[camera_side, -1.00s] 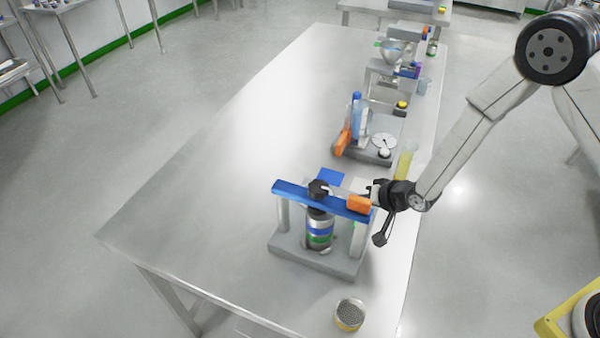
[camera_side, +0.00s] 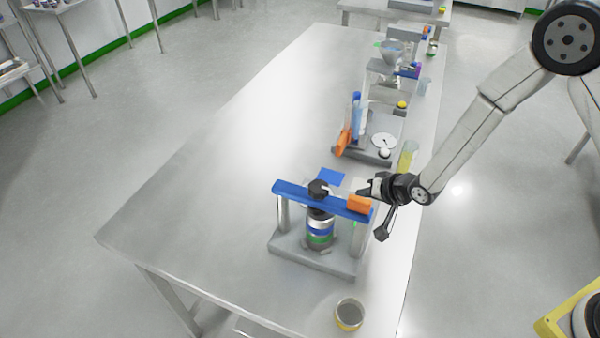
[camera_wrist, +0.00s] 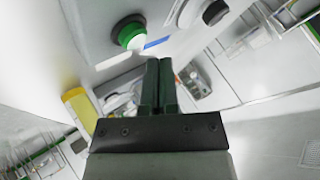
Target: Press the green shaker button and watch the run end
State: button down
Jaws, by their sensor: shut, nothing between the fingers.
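The shaker (camera_side: 318,262) stands near the front of the steel table. It has a grey base, posts and a blue top bar (camera_side: 305,193) with a black knob. A banded black, silver, blue and green stack (camera_side: 320,230) stands under the bar. An orange block (camera_side: 358,203) is at the bar's right end. My gripper (camera_side: 364,190) is shut and empty, just beside and above that block. In the wrist view my shut fingers (camera_wrist: 158,62) point toward a grey surface with a round green button (camera_wrist: 130,33), up and left of the tips and apart from them in the picture.
A round yellow-rimmed dish (camera_side: 348,315) stands at the front corner. Behind the shaker are a yellow-filled cylinder (camera_side: 407,158), close to my wrist, and a grey station (camera_side: 370,150) with blue bottles. The table's left side is clear.

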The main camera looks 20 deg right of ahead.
jog(key=shift+r, duration=2.25)
jog(key=s+d+r+n+g+h, duration=0.1)
jog(key=s+d+r+g, duration=0.1)
jog(key=s, duration=0.4)
jog(key=s+d+r+n+g+h, duration=0.1)
jog(key=s+d+r+n+g, duration=0.1)
jog(key=s+d+r, duration=0.2)
jog(key=s+d+r+n+g+h, duration=0.1)
jog(key=s+d+r+g, duration=0.1)
jog(key=s+d, duration=0.4)
jog(key=shift+s+d+r+n, duration=0.15)
jog(key=shift+s+r+n, duration=0.4)
jog(key=shift+s, duration=1)
jog(key=shift+r, duration=0.15)
